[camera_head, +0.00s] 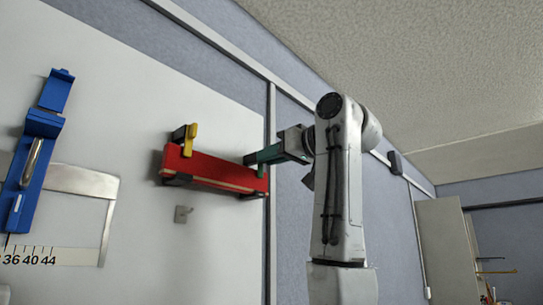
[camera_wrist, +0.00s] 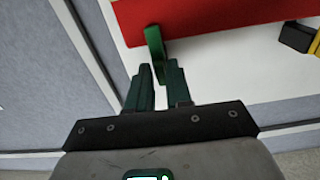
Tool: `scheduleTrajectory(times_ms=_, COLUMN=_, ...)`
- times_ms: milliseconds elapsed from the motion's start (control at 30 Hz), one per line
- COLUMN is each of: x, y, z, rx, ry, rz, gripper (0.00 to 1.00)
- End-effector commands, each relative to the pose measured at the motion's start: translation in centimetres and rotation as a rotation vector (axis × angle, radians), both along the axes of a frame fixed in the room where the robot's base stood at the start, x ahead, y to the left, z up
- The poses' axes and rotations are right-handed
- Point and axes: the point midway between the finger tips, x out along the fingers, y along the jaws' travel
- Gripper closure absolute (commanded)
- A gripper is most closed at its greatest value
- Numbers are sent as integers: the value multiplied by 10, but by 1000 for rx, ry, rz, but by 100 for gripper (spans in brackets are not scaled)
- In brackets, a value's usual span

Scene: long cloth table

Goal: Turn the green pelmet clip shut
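The green clip (camera_wrist: 154,40) sits at the edge of the red pelmet (camera_wrist: 215,18) in the wrist view, its free end pointing down toward my gripper. My gripper (camera_wrist: 159,70) has two dark green fingers standing apart, with the end of the clip between their tips. I see no clear grip on it; a narrow gap shows between the fingers. In the head view the red pelmet (camera_head: 215,171) is on the white wall panel, and my gripper (camera_head: 259,160) reaches its right end from the right. There the fingers mostly hide the green clip.
A yellow clip (camera_head: 190,139) stands at the pelmet's left end; it shows partly in the wrist view (camera_wrist: 315,42). A blue fixture (camera_head: 34,160) is at far left. A pale vertical strip (camera_head: 271,190) runs right of the panel.

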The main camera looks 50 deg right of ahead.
Motion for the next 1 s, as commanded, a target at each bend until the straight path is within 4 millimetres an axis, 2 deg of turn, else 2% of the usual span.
scheduleTrajectory(times_ms=33, x=0, y=0, z=0, rx=-1, ry=-1, rz=0, gripper=75)
scheduleTrajectory(times_ms=167, x=-1, y=0, z=1, rx=-2, ry=-3, rz=0, gripper=64)
scheduleTrajectory(times_ms=467, x=-5, y=0, z=1, rx=-3, ry=-6, rz=0, gripper=64)
scheduleTrajectory(times_ms=567, x=-16, y=-1, z=0, rx=-3, ry=-8, rz=-1, gripper=64)
scheduleTrajectory(times_ms=800, x=-62, y=-2, z=-2, rx=-3, ry=-9, rz=-2, gripper=64)
scheduleTrajectory(times_ms=1000, x=-94, y=-3, z=-1, rx=-3, ry=-6, rz=-1, gripper=64)
